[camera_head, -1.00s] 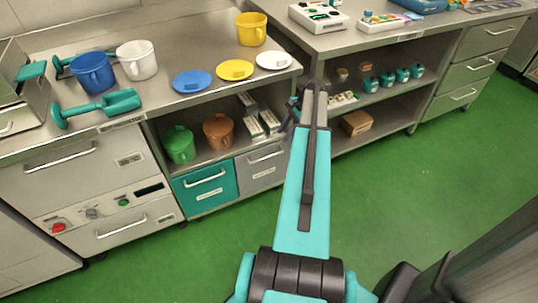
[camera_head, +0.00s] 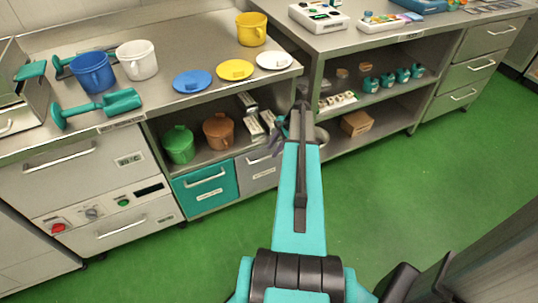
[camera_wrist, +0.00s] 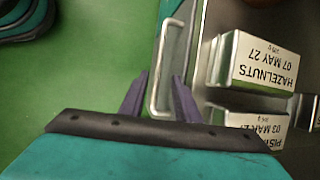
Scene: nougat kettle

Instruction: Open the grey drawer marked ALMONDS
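The grey drawer (camera_head: 259,174) sits under the shelf, right of a teal drawer, and looks shut. Its label is too small to read in the head view. My gripper (camera_head: 274,143) is in front of the drawer's upper right part and hides some of its handle. In the wrist view the drawer's pale bar handle (camera_wrist: 166,60) runs up the picture. My gripper (camera_wrist: 159,82) is open there, its two purple fingers apart on either side of the handle's lower end. I cannot tell whether they touch it.
Boxes marked HAZELNUTS (camera_wrist: 264,62) and PIST... (camera_wrist: 250,122) stand on the shelf above the drawer, near my gripper. The teal drawer (camera_head: 207,188), a green pot (camera_head: 179,145) and a brown pot (camera_head: 218,131) are to the left. The green floor (camera_head: 400,200) in front is clear.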

